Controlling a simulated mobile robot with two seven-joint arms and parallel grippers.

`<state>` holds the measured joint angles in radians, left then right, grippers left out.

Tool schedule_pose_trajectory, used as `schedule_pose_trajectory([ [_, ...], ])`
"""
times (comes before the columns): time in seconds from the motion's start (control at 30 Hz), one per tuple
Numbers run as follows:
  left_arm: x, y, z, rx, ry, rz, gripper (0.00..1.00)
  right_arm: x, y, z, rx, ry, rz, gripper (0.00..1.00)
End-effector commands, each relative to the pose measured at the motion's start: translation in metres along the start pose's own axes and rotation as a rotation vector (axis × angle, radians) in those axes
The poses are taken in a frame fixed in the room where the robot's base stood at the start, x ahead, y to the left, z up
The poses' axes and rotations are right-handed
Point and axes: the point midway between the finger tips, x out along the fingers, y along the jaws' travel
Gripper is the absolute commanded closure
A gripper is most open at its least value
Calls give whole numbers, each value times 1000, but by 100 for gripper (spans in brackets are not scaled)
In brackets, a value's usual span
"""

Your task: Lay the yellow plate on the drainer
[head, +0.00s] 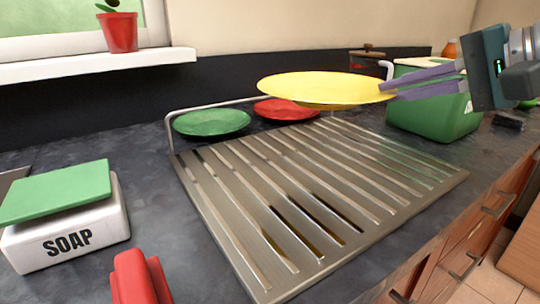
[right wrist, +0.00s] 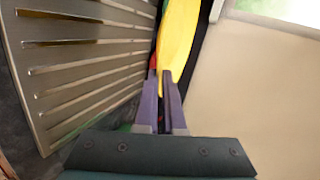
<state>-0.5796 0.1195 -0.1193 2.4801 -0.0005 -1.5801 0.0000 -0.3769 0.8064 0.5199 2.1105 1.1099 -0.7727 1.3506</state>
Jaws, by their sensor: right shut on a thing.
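My right gripper (head: 390,89) comes in from the right in the head view. Its purple fingers are shut on the right rim of the yellow plate (head: 318,88). The plate is held nearly level in the air, above the far part of the drainer (head: 230,200). The drainer is a ribbed metal rack on the dark counter, and its ribs are bare. In the right wrist view, the yellow plate (right wrist: 178,40) extends from between the fingertips (right wrist: 163,78), with the drainer (right wrist: 60,110) on the left. My left gripper does not show.
A green plate (head: 212,122) and a red plate (head: 287,109) lie behind the drainer, by a metal rail. A green container (head: 420,115) stands at the back right. A SOAP box (head: 70,235) with a green top and a red object (head: 138,278) are at the left front.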

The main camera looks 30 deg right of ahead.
Motion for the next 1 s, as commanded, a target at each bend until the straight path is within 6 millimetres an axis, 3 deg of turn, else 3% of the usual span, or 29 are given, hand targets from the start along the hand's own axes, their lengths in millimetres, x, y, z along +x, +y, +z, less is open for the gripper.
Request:
schedule_pose_trajectory([
  [0.03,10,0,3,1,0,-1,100,8,20,1,4,0,3,100],
  [0.2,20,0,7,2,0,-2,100,22,51,3,1,1,1,100],
  [0.47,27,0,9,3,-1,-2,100,30,69,4,0,1,0,100],
  [0.63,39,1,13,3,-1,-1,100,42,96,5,0,1,1,100],
  [1.0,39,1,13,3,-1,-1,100,44,100,6,-1,1,0,100],
])
